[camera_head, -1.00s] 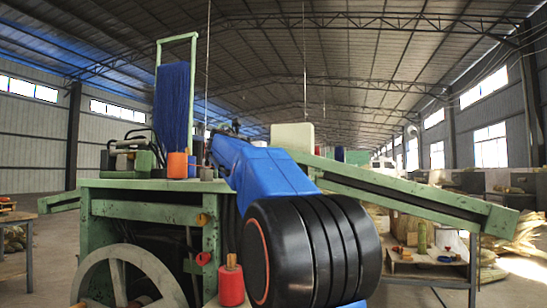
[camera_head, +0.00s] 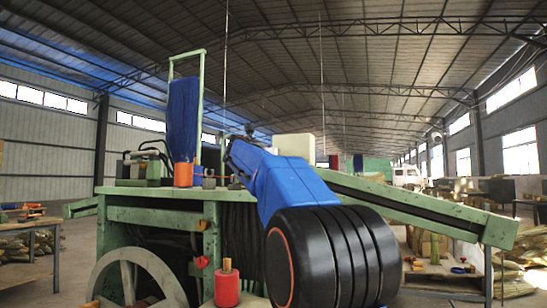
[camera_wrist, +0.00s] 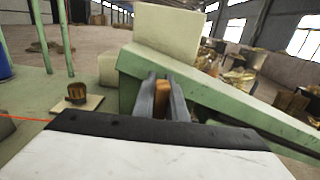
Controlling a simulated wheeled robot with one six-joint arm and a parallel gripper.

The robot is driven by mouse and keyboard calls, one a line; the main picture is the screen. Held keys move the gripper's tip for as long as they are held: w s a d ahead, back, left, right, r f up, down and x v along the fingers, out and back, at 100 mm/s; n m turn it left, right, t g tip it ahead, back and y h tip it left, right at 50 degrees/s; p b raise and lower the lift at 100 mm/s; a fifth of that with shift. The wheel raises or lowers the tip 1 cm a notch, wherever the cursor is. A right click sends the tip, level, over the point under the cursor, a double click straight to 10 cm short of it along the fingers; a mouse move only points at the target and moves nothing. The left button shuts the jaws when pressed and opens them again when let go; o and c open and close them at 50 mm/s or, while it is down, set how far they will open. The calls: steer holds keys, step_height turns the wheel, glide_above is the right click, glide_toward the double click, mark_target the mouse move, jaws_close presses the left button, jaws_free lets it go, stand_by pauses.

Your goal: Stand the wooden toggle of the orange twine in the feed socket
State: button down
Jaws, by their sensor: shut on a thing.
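In the wrist view my gripper (camera_wrist: 162,100) is shut on the wooden toggle (camera_wrist: 178,103), a small brown piece upright between the grey fingers. A thin orange twine (camera_wrist: 18,117) runs in from the left edge and is lost behind the gripper body. A brown round holder on a pale square plate (camera_wrist: 88,106), apparently the feed socket, stands on the green bench top to the left of my fingers, apart from the toggle. In the head view my gripper (camera_head: 250,131) is small and dark above the bench; the toggle cannot be made out there.
A sloping green beam (camera_wrist: 215,92) and a cream block (camera_wrist: 167,30) stand close behind and right of the fingers. In the head view an orange spool (camera_head: 183,175) sits on the green bench (camera_head: 150,215); a red spool (camera_head: 227,288) is lower in front. A blue hank (camera_head: 183,120) hangs behind.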

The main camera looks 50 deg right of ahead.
steer(key=shift+f, duration=3.35)
steer(key=c, duration=1.7)
jaws_free()
steer(key=shift+a, duration=0.15)
steer(key=v, duration=1.7)
steer(key=shift+a, duration=0.1)
